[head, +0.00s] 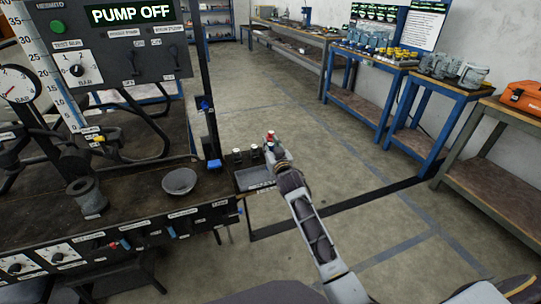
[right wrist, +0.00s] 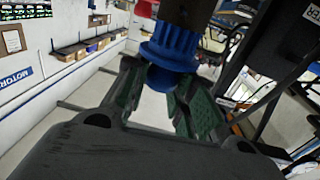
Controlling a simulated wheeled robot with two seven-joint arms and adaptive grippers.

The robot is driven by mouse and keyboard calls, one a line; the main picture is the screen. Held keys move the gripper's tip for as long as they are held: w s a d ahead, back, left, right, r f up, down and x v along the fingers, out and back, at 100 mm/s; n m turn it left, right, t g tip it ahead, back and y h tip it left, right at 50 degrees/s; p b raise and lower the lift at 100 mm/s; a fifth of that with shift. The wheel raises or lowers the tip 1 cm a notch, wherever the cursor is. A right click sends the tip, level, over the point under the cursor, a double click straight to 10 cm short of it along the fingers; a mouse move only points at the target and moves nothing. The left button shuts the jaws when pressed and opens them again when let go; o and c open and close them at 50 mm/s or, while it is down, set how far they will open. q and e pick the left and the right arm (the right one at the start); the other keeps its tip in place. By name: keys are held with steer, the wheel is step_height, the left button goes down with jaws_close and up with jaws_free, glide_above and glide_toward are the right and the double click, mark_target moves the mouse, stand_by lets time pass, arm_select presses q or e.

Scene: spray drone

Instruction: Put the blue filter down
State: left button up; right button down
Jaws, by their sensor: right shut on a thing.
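My right gripper (head: 273,150) reaches in from the lower right and stands at the right end of the bench, over or beside a small labelled tray (head: 256,180). In the right wrist view its green-padded fingers (right wrist: 165,100) are shut on the blue filter (right wrist: 172,45), a ribbed blue piece with a dark part above it. A red part (right wrist: 145,8) shows at the top edge there. In the head view a small red piece (head: 270,135) shows at the fingertips, while the filter's blue is hard to make out. My left gripper is not in view.
Small dark pieces with pale tops (head: 237,155) stand at the tray's back. A grey bowl (head: 179,181) and a metal cylinder (head: 87,196) sit on the bench to the left. A "PUMP OFF" panel (head: 128,14) rises behind.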

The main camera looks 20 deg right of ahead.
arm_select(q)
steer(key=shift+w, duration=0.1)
arm_select(e)
steer(key=shift+f, duration=0.1)
steer(key=shift+f, duration=0.3)
steer(key=shift+f+b, duration=0.6)
steer(key=shift+f, duration=1)
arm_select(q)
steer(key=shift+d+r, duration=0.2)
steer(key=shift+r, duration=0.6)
arm_select(e)
steer(key=c, duration=1.2)
jaws_free()
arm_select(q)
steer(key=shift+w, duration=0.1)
